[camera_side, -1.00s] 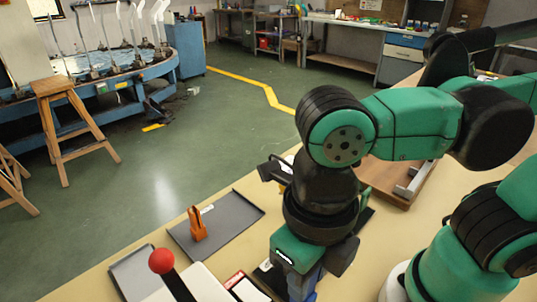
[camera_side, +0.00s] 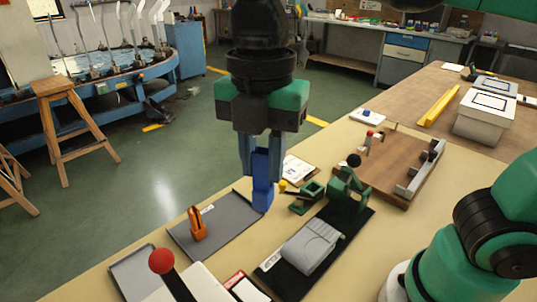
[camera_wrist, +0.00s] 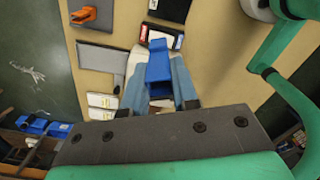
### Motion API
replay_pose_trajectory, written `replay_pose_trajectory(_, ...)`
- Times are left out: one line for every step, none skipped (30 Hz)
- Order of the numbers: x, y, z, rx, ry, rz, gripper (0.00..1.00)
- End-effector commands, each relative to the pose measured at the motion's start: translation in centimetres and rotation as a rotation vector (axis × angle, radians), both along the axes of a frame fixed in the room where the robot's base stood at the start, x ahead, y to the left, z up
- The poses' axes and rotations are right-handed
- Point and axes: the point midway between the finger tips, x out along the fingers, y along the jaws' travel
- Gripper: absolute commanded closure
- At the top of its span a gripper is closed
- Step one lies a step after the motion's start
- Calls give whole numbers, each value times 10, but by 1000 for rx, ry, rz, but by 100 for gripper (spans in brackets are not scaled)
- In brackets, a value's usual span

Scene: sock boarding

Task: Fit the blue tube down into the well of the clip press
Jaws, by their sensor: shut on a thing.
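The blue tube (camera_side: 262,182) hangs roughly upright below my gripper (camera_side: 262,158), held between its two grey-blue fingers. In the wrist view the blue tube (camera_wrist: 158,70) sits between the fingers of my gripper (camera_wrist: 159,80), which is shut on it. In the side view the tube's lower end overlaps the right edge of the grey tray; its height above the bench is hard to tell. A lever with a red ball (camera_side: 161,261) rises from a white body (camera_side: 200,283) at the bottom, which may be the clip press. Its well is not visible.
An orange clip (camera_side: 197,225) stands on the grey tray (camera_side: 232,214). A green clamp (camera_side: 348,187) and a grey pad (camera_side: 312,246) are on a black mat (camera_side: 348,226). A wooden board (camera_side: 405,162) and a white box (camera_side: 482,120) lie farther right.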

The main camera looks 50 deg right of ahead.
Motion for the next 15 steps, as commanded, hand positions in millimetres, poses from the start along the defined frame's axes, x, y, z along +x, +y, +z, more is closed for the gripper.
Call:
replay_pose_trajectory(15, -8, -3, 0, 0, -176, 100)
replay_pose_trajectory(23, -13, -5, 0, 0, -287, 100)
replay_pose_trajectory(33, -20, -8, 0, 0, -437, 100)
replay_pose_trajectory(41, -26, -10, 0, 0, -548, 100)
replay_pose_trajectory(49, -32, -13, 0, 0, -660, 100)
replay_pose_trajectory(58, -41, -16, 0, 0, -809, 100)
replay_pose_trajectory(65, -48, -19, 0, 0, -918, 100)
replay_pose_trajectory(72, -55, -21, 0, 0, -1026, 100)
replay_pose_trajectory(80, -65, -25, 0, 0, -1164, 100)
replay_pose_trajectory(86, -72, -28, 0, 0, -1262, 100)
replay_pose_trajectory(91, -79, -30, 0, 0, -1356, 100)
replay_pose_trajectory(97, -88, -33, 0, 0, -1472, 100)
replay_pose_trajectory(100, -94, -36, 0, 0, -1551, 100)
replay_pose_trajectory(104, -100, -38, 0, 0, -1625, 100)
replay_pose_trajectory(108, -107, -40, 0, 0, -1711, 100)
